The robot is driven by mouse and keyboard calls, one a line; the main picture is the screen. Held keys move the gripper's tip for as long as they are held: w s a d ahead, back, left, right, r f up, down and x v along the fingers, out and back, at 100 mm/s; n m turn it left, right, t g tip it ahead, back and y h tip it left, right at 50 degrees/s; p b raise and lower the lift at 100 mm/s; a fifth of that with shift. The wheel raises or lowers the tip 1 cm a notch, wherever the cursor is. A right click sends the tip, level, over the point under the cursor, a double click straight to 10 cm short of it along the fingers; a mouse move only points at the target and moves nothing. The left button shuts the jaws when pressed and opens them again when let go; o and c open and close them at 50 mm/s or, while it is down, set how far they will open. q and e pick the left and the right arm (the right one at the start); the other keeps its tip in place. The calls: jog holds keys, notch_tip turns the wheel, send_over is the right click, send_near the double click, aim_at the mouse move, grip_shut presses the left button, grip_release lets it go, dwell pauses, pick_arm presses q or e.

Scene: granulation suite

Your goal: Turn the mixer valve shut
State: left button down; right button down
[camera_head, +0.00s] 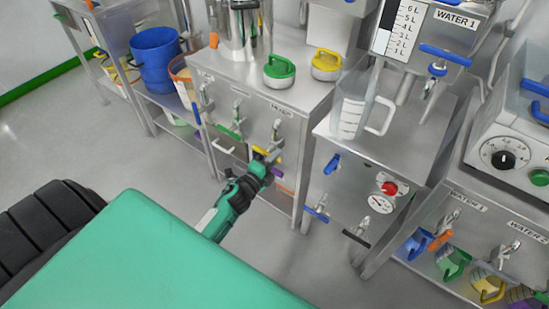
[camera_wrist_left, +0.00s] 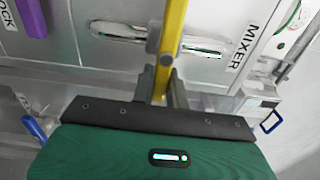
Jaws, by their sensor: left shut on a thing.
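The mixer valve's yellow handle (camera_head: 262,151) shows just beyond my left gripper (camera_head: 266,164) on the front of the steel cabinet. In the left wrist view the yellow handle (camera_wrist_left: 174,30) runs up the picture, across a shiny metal pipe (camera_wrist_left: 120,32). The MIXER label (camera_wrist_left: 243,48) is to its right. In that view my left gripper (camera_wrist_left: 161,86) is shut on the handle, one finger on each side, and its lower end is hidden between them. My right gripper is not in view.
A purple handle (camera_wrist_left: 30,18) is left of the yellow one in the wrist view. A green handle (camera_head: 229,132) is left on the same cabinet (camera_head: 262,93). A blue bucket (camera_head: 156,60) stands farther left. A steel cabinet (camera_head: 352,190) with a red knob stands right. Grey floor is open at left.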

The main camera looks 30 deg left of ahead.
pick_arm(q)
jog(key=shift+f, duration=0.1)
jog(key=c, duration=1.4)
grip_release()
jog(key=s+a, duration=0.1)
jog(key=s, duration=1.3)
jog(key=shift+w, duration=0.1)
